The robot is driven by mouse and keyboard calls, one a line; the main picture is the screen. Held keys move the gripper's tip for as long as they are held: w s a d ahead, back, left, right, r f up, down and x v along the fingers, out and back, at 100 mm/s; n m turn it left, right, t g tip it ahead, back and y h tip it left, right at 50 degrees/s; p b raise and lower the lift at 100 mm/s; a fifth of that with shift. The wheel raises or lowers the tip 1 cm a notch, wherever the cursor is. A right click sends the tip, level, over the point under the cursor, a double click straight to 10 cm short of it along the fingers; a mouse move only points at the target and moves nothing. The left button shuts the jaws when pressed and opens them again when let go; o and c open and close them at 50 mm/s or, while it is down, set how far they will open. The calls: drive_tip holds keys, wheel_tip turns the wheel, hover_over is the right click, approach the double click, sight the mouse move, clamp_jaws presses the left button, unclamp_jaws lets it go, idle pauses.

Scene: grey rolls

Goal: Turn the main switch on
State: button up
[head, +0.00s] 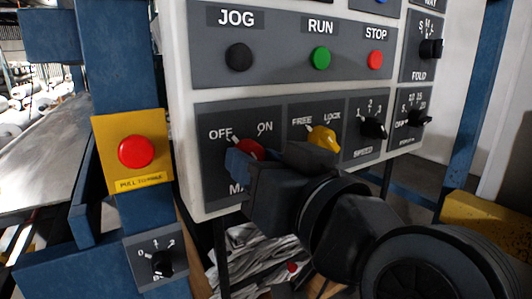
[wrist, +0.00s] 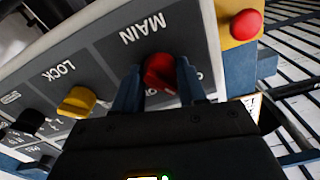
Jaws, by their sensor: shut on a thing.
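The main switch, a red rotary knob (head: 250,149), sits on a dark grey plate marked OFF at left and ON at right in the head view. My gripper (head: 242,160) reaches it from the lower right. Its blue fingers lie on either side of the knob and are shut on it. In the wrist view the red knob (wrist: 158,72) shows between the two blue fingers of my gripper (wrist: 156,85), below the upside-down word MAIN. The knob's pointer direction is not clear, as my gripper covers part of it and of its label.
A yellow FREE/LOCK knob (head: 323,138) is close to the right of my gripper. Black SPEED knob (head: 373,128) is farther right. JOG, RUN and STOP buttons (head: 320,58) are above. A red button on a yellow plate (head: 136,152) is on the blue post at left.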

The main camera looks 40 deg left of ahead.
drive_tip(key=shift+r+m+p, duration=0.1)
drive_tip(key=shift+m+p, duration=6.15)
drive_tip(key=shift+m, duration=1.45)
drive_tip(key=o, duration=1)
drive_tip(key=shift+o, duration=0.2)
drive_tip(key=b+v, duration=0.1)
drive_tip(key=v, duration=0.7)
drive_tip(key=shift+b, duration=0.35)
